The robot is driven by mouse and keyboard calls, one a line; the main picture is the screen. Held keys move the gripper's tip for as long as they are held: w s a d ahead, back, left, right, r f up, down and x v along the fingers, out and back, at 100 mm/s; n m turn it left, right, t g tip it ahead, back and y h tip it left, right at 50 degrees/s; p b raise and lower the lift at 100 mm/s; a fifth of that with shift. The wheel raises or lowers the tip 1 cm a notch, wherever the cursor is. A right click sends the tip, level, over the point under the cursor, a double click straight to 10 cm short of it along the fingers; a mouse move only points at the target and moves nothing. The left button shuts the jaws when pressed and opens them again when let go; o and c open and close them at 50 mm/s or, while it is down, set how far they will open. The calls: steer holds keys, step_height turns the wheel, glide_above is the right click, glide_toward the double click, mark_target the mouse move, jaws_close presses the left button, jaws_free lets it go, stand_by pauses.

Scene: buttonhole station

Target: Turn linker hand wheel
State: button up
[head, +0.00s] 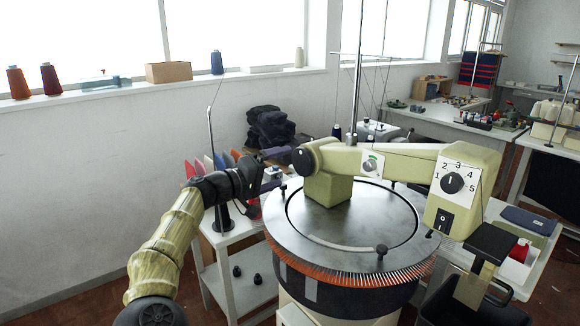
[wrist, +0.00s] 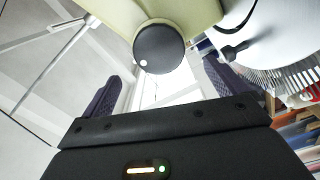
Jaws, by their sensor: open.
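The hand wheel (head: 303,159) is a dark round knob on the left end of the cream linker head (head: 330,185). In the wrist view the hand wheel (wrist: 158,48) is a black disc with a white dot near its lower left edge. My gripper (head: 279,167) is just left of the wheel in the head view, pointing at it. In the wrist view my gripper (wrist: 162,76) has its two dark ribbed fingers apart, with the wheel's face ahead between them. Nothing is held, and I see no contact with the wheel.
A round metal dial plate (head: 265,222) with a ring of orange-tipped needles lies below the head. A panel with a numbered knob (head: 452,183) is at the right. A white side table (head: 226,240) stands left of the machine, under my arm.

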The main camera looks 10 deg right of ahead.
steer(key=v, duration=1.1)
steer(key=shift+f, duration=0.1)
